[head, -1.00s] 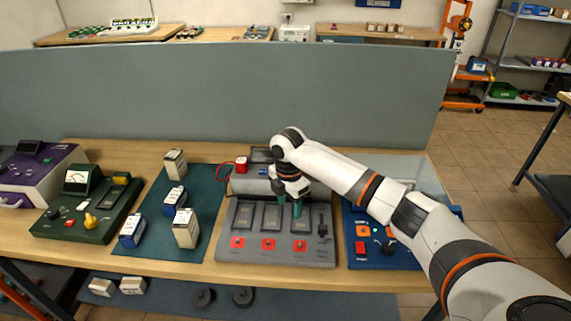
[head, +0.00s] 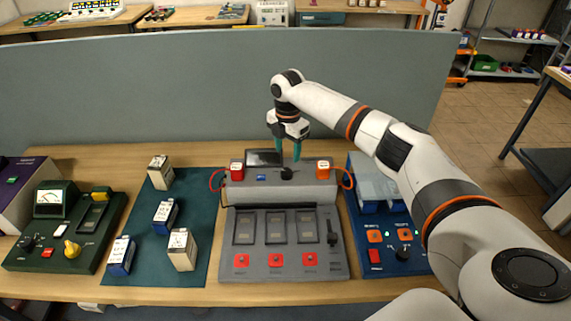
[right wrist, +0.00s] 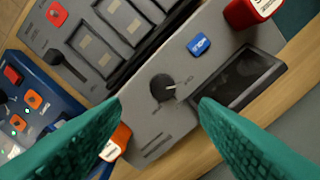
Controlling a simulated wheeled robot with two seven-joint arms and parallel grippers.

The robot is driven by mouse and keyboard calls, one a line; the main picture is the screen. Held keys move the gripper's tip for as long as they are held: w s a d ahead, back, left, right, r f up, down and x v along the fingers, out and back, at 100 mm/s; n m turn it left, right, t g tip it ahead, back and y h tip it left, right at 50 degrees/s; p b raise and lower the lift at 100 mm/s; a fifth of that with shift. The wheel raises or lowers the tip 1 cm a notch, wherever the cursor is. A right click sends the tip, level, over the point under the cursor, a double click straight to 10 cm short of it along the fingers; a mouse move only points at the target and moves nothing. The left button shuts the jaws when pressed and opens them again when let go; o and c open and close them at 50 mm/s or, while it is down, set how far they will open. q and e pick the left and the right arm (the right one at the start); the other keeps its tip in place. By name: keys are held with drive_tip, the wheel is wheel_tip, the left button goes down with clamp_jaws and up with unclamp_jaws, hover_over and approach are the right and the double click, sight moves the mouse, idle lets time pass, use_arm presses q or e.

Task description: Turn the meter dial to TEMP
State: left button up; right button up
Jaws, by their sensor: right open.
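The meter dial (head: 287,173) is a small black knob on the top of the grey meter unit (head: 260,190), just right of its dark screen (head: 264,157). In the right wrist view the dial (right wrist: 163,88) sits between the fingertips, with a pale pointer mark toward the right of the picture. Small labels around it are too blurred to read. My right gripper (head: 288,156) is open, its teal fingers pointing down above the dial and apparently not touching it. It also frames the dial in the right wrist view (right wrist: 160,106). My left gripper is not in view.
A red block (head: 237,171) and an orange block (head: 323,169) with cables flank the dial. A blue button (right wrist: 199,46) is close by. Battery slots and a lever (head: 332,233) lie in front. A green device (head: 62,235) stands left, a blue one (head: 388,225) right; a grey partition (head: 150,100) stands behind.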

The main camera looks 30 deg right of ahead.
sight(286, 172)
wheel_tip(286, 172, down, 5)
drive_tip(key=shift+w+f+p, duration=0.15)
drive_tip(key=shift+f+p, duration=0.05)
drive_tip(key=shift+p, duration=0.55)
wheel_tip(286, 172, down, 3)
drive_tip(key=shift+r, duration=0.1)
drive_tip(key=c, duration=1)
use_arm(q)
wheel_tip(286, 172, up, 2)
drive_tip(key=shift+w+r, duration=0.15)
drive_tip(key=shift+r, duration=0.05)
use_arm(e)
drive_tip(key=shift+o, duration=0.2)
